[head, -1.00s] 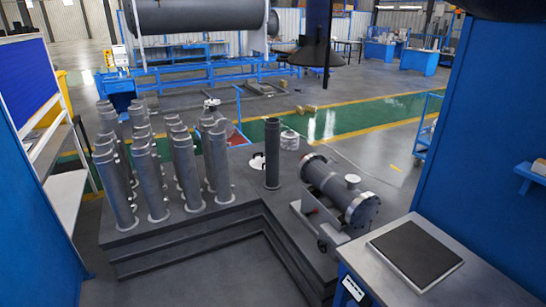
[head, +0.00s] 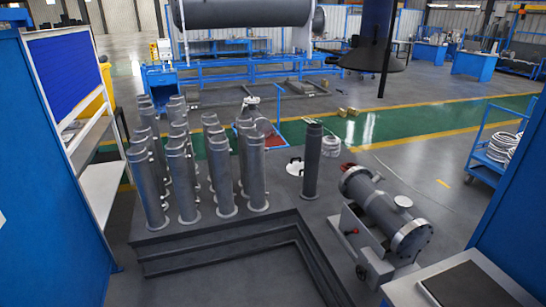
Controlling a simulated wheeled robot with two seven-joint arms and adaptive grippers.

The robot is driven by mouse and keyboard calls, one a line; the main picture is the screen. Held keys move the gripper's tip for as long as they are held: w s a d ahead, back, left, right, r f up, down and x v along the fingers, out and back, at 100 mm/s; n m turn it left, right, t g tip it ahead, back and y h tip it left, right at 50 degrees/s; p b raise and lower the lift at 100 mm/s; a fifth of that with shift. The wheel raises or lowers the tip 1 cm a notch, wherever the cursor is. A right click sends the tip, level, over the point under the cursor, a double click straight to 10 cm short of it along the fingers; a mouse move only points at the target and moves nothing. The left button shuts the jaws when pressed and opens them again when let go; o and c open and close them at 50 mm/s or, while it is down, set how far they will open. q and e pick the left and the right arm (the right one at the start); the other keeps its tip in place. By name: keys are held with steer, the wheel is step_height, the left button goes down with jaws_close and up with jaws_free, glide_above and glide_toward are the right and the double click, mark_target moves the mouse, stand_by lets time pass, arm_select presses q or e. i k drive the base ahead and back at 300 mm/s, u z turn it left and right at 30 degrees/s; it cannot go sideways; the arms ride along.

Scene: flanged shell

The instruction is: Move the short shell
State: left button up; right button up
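A short grey horizontal shell (head: 385,212) with bolted flanges at both ends and a small nozzle on top rests on a low grey wheeled stand (head: 352,240) at the right of the head view. I take it for the short shell. A single dark upright tube (head: 312,162) stands to its left, apart from it. Neither of my grippers is in view, so nothing is seen touching the shell.
Several tall grey tubes (head: 187,178) stand in rows on a dark stepped platform (head: 230,262) at the left. A grey-topped table (head: 415,288) with a dark mat (head: 470,290) is at the lower right. Blue panels flank both sides. Grey floor (head: 440,215) right of the shell is open.

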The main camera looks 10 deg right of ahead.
mark_target(315, 132)
steer(key=u, duration=0.35)
steer(key=i, duration=1.8)
steer(key=z, duration=0.45)
steer(key=i, duration=0.95)
steer(key=z, duration=1.4)
steer(key=i, duration=0.65)
steer(key=z, duration=0.55)
